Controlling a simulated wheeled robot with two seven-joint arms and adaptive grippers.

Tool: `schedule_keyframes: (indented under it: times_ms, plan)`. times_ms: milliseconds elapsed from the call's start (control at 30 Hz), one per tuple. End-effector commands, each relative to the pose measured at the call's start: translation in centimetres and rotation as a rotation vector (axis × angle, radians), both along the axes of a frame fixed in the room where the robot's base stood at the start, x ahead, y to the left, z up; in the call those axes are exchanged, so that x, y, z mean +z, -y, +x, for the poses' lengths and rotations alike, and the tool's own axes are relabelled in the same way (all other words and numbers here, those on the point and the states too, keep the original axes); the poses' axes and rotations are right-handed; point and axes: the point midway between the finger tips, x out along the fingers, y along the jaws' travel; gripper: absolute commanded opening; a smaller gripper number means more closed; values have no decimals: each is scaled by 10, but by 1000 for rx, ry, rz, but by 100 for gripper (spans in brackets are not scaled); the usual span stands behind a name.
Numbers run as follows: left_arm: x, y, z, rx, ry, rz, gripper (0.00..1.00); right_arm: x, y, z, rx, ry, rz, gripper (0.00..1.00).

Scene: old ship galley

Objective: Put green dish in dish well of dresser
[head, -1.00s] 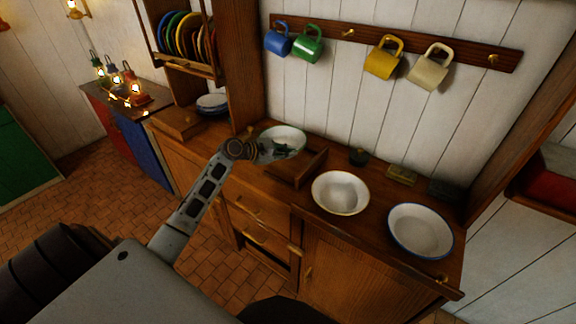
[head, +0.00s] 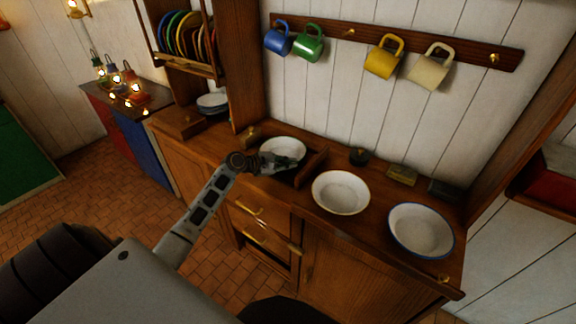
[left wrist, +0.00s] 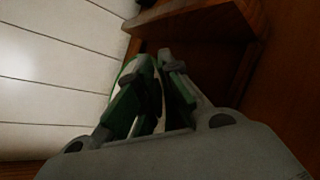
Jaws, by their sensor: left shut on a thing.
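The green dish (head: 284,147) looks white inside in the head view, and a green edge (left wrist: 125,75) shows in the left wrist view. My left gripper (head: 285,163) is shut on its near side. The dish is at the dish well of the dresser, beside the well's wooden right wall (head: 313,166). The gripper and arm hide part of the dish and the well, so I cannot tell whether the dish touches the bottom. My right gripper is not in view.
A white bowl (head: 341,192) and a blue-rimmed bowl (head: 421,231) stand on the dresser top to the right. Coloured mugs hang from a wall rail (head: 400,45). A plate rack (head: 188,66) is at the left.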

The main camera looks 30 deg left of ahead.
Motion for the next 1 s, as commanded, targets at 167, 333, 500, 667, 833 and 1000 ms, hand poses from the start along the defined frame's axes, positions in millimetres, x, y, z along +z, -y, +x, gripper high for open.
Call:
schedule_keyframes:
  times_ms: [167,333,500,667,833,1000]
  plan:
    - [-3,0,0,1,2,1,0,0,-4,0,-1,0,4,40]
    - [-4,0,0,1,-1,0,12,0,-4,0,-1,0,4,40]
    - [-4,0,0,0,0,-1,30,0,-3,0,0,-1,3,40]
    - [-4,0,0,1,1,0,30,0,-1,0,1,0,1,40]
    - [-4,0,0,1,1,0,30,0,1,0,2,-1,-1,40]
    - [-1,-3,-4,1,1,0,30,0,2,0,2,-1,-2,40]
